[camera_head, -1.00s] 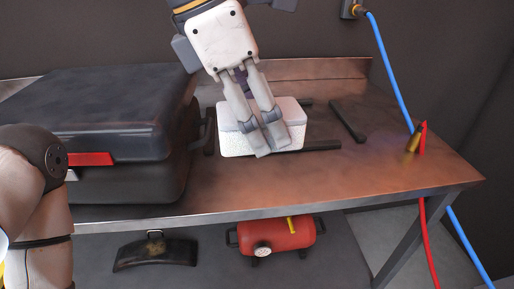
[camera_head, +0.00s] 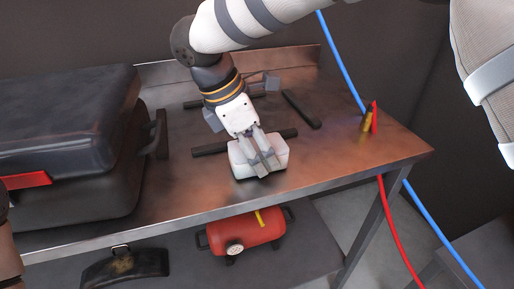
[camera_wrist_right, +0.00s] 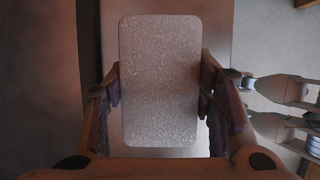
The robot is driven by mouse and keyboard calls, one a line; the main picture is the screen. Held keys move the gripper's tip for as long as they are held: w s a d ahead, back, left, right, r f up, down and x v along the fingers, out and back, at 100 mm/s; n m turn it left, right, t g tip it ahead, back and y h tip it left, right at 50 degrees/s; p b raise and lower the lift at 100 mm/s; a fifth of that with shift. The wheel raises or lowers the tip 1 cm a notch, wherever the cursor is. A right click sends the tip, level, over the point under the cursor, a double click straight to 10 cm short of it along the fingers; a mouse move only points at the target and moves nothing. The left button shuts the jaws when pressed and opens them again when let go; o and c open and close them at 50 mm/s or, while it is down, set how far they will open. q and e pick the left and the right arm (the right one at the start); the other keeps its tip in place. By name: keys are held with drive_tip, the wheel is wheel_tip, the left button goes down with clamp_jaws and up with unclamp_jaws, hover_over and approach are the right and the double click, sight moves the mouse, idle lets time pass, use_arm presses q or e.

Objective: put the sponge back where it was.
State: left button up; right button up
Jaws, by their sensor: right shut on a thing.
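The sponge (camera_head: 279,158) is a pale white block near the bench's front edge in the head view. My right gripper (camera_head: 262,166) reaches down over it and is shut on it. In the right wrist view the sponge (camera_wrist_right: 160,80) stands as a speckled, rounded rectangle between the two fingers, one along each long side. I cannot tell whether its underside touches the bench (camera_head: 345,150) or hangs just above it. My left gripper is not in view.
Dark bars (camera_head: 210,149) lie behind the sponge, and a dark rod (camera_head: 301,110) lies behind right. A large black case (camera_head: 70,120) fills the bench's left. A brass-and-red fitting (camera_head: 370,118) and hoses are at right. A red tank (camera_head: 245,234) sits below. Bench right of the sponge is clear.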

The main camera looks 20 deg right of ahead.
drive_tip(key=shift+f, duration=0.1)
drive_tip(key=shift+f, duration=0.15)
drive_tip(key=o, duration=1)
drive_tip(key=v, duration=1.2)
drive_tip(key=shift+r+b, duration=0.25)
drive_tip(key=shift+b, duration=0.05)
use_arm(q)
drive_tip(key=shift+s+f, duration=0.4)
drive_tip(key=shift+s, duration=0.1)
use_arm(e)
drive_tip(key=shift+f, duration=0.1)
